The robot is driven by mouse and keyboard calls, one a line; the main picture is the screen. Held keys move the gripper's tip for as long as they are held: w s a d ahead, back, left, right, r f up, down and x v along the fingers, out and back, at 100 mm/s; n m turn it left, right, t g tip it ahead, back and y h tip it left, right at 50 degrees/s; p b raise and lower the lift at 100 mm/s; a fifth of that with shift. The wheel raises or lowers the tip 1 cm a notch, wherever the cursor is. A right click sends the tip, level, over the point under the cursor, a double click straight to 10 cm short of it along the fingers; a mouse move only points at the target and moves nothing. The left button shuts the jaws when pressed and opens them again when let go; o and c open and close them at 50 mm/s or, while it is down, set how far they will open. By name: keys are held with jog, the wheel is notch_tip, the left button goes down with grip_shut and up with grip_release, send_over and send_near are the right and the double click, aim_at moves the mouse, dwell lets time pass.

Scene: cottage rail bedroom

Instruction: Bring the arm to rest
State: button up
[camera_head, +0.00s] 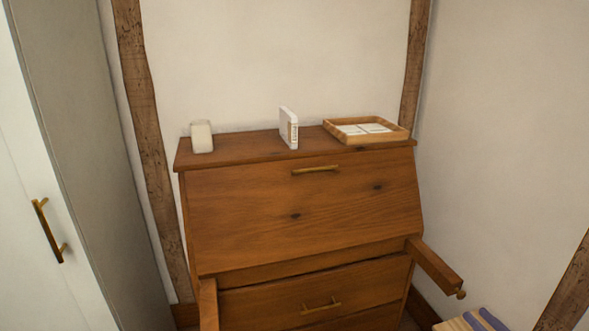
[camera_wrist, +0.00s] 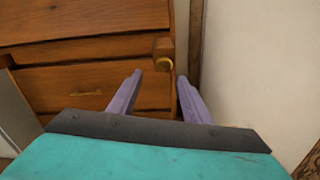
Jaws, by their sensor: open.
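My gripper (camera_wrist: 160,80) shows in the wrist view with its two purple fingers apart and nothing between them. Past the fingertips is the front of the wooden bureau (camera_wrist: 60,50), with a support arm ending in a round brass knob (camera_wrist: 164,63). In the head view only the purple fingers of my gripper (camera_head: 485,320) show, at the bottom right edge, below and right of the bureau's right pulled-out support. The bureau (camera_head: 250,210) has its slanted front closed, with a brass handle (camera_head: 316,169) near its top.
On the bureau top stand a white candle-like cylinder (camera_head: 201,137), an upright white box or book (camera_head: 289,128) and a wooden tray (camera_head: 403,137) with white cards. Two supports (camera_head: 435,266) (camera_head: 208,305) jut forward. A pale wardrobe (camera_head: 35,240) is at left, a wall (camera_head: 500,130) at right.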

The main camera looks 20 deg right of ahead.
jog(key=w+a+f+n+g+y+p, duration=0.1)
jog(key=w+a+f+n+g+y, duration=0.35)
jog(key=a, duration=0.65)
jog(key=w+a+f+n+g+y+p, duration=0.1)
jog(key=w+a+f+n+g, duration=0.15)
jog(key=a+f+n, duration=0.5)
jog(key=w+a+f+n+g+y+p, duration=0.1)
jog(key=w+a+f+n+g+y, duration=0.25)
jog(key=a+f, duration=0.65)
jog(key=s+a+f+n+g+h+p, duration=0.1)
jog(key=s+a+f+n+g, duration=0.3)
jog(key=a, duration=0.4)
jog(key=s+a+f+n+g+h, duration=0.1)
jog(key=s+a+n+g, duration=0.35)
jog(key=a, duration=0.35)
jog(key=s+a+f+n+g+h+p, duration=0.1)
jog(key=s+a+f+n+g+h, duration=0.1)
jog(key=s+n, duration=0.3)
jog(key=s+a+f+n+g+h+p, duration=0.1)
jog(key=s+a+f+n+g+h, duration=0.1)
jog(key=s+n+h, duration=0.3)
jog(key=shift+a+f+n, duration=0.4)
jog(key=shift+n, duration=1.7)
jog(key=shift+d, duration=0.1)
